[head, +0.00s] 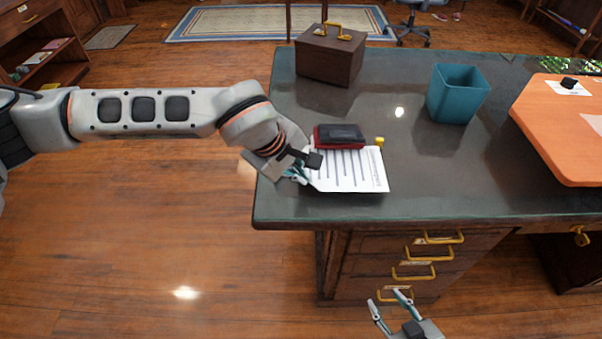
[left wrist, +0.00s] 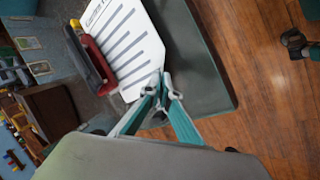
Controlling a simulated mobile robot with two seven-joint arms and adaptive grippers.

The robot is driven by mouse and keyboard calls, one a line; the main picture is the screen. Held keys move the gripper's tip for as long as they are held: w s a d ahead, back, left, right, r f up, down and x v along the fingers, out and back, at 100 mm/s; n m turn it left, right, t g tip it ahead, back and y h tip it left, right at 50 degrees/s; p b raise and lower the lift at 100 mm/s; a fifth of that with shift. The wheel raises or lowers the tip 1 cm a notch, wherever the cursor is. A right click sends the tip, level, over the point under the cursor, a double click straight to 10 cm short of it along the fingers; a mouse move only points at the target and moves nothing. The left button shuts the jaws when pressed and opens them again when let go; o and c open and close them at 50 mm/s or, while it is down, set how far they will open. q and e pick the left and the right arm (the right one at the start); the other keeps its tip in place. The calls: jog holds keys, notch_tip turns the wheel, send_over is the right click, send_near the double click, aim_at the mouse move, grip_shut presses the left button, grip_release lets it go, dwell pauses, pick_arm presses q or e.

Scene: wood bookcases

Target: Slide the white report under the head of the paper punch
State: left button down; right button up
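The white report (head: 348,172), a sheet with dark lines, lies near the front left edge of the dark desk. The paper punch (head: 340,136), red with a black top, sits right behind it. In the left wrist view the report (left wrist: 128,45) lies along the side of the punch (left wrist: 92,58); whether its edge is under the head I cannot tell. My left gripper (head: 304,174) is at the report's front left corner; its fingertips (left wrist: 163,78) are closed together on the sheet's edge. My right gripper (head: 388,300) is open and empty, low in front of the drawers.
A small yellow piece (head: 379,142) is at the punch's right end. A brown box (head: 330,55) with a yellow handle stands at the back left, a teal bin (head: 457,95) at the back right. An orange board (head: 560,130) is far right. The desk right of the report is clear.

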dwell(0.4)
pick_arm(q)
jog(key=c, duration=2.2)
grip_release()
jog(key=shift+w, duration=0.1)
jog(key=v, duration=1.2)
